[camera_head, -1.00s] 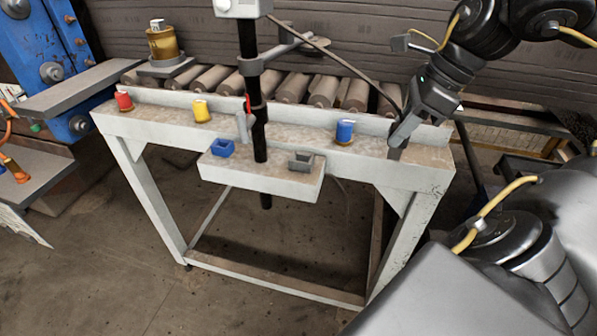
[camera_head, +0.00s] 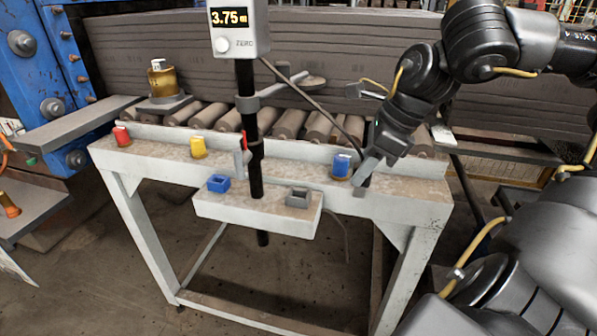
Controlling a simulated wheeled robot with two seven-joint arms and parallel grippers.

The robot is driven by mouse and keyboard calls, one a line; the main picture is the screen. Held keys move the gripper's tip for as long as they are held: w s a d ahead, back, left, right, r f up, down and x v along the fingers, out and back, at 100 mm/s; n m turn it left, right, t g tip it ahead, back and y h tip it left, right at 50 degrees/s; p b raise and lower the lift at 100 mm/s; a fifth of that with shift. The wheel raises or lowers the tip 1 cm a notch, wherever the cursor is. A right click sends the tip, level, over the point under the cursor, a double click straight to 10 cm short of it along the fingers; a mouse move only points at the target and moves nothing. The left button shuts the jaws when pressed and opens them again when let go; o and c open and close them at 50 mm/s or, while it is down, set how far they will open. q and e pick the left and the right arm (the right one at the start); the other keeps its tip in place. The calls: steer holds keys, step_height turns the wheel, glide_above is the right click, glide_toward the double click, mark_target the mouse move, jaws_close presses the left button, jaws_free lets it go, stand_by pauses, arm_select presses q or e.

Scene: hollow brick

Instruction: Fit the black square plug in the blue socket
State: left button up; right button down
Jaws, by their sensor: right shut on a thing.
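The blue socket (camera_head: 218,184) is a small square holder with an open top, at the left end of the white ledge on the front of the bench. My right gripper (camera_head: 366,171) is over the right part of the bench, just right of the blue cylinder. It points down and is shut on a small dark piece, the black square plug (camera_head: 361,184), mostly hidden by the fingers. The plug is well to the right of the blue socket; whether it touches the bench I cannot tell. My left gripper is out of view.
A grey socket (camera_head: 298,197) sits at the ledge's right end. A black post (camera_head: 247,110) with a display box (camera_head: 239,28) rises between the sockets. Rollers lie behind.

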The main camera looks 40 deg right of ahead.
steer(key=w+a, duration=0.3)
steer(key=w, duration=0.2)
steer(key=w+a, duration=0.2)
steer(key=w, duration=0.1)
steer(key=shift+w+a+p, duration=0.1)
steer(key=shift+a+p, duration=0.25)
steer(key=shift+w+a+f, duration=0.4)
steer(key=shift+w+f, duration=0.1)
steer(key=shift+f, duration=0.15)
steer(key=shift+w+a+f, duration=0.4)
steer(key=shift+w+f, duration=0.1)
steer(key=shift+f, duration=0.1)
steer(key=shift+d+f, duration=0.1)
steer(key=shift+f, duration=0.15)
steer(key=shift+s+d, duration=0.1)
steer(key=shift+d, duration=0.05)
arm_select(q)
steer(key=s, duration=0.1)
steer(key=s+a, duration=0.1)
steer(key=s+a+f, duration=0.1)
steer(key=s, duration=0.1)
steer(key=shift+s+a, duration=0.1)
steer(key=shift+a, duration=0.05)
